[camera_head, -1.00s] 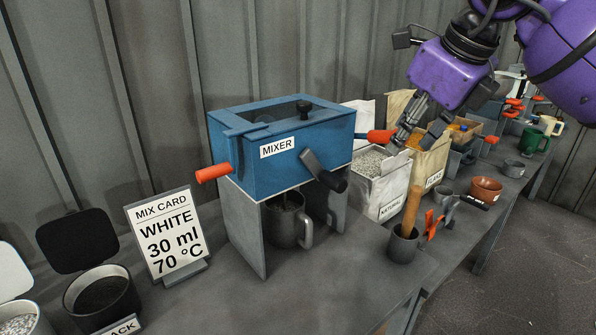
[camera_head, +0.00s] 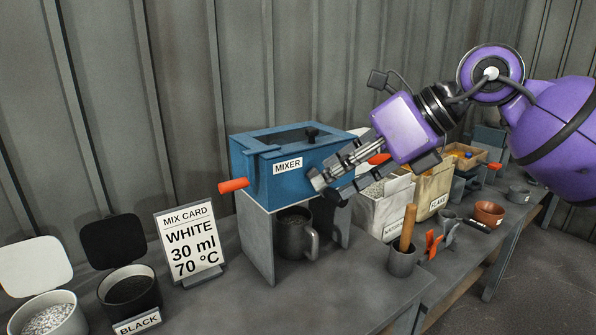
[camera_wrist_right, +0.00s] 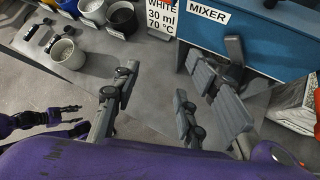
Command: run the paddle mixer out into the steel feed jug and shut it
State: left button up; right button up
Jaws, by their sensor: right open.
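The blue paddle mixer (camera_head: 255,172) stands on a grey stand, with an orange handle (camera_head: 234,185) on its left. Its dark front lever shows in the wrist view (camera_wrist_right: 234,50), close to my right gripper's right finger; contact is unclear. The steel jug (camera_head: 293,236) stands upright under the mixer, inside the stand. My right gripper (camera_head: 326,188) is open and empty in front of the mixer's right front; it also shows in the wrist view (camera_wrist_right: 160,82). My left gripper (camera_wrist_right: 78,119) shows small at the wrist view's left edge, its fingers apart.
The mix card (camera_head: 190,240) reads white, 30 ml, 70 °C. A black bin (camera_head: 130,308) and a white-lidded bin (camera_head: 50,325) stand left. A grey cup (camera_head: 402,262) with a wooden tool and sacks (camera_head: 385,212) stand right. The bench front is clear.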

jog(key=s+a+r+g+y+p, duration=0.1)
jog(key=s+a+y, duration=0.1)
jog(key=a+y, duration=0.2)
jog(key=shift+s+a+r+m+g, duration=0.25)
jog(key=shift+s+a+m+g, duration=0.05)
jog(key=shift+a, duration=0.9)
jog(key=shift+c, duration=0.2)
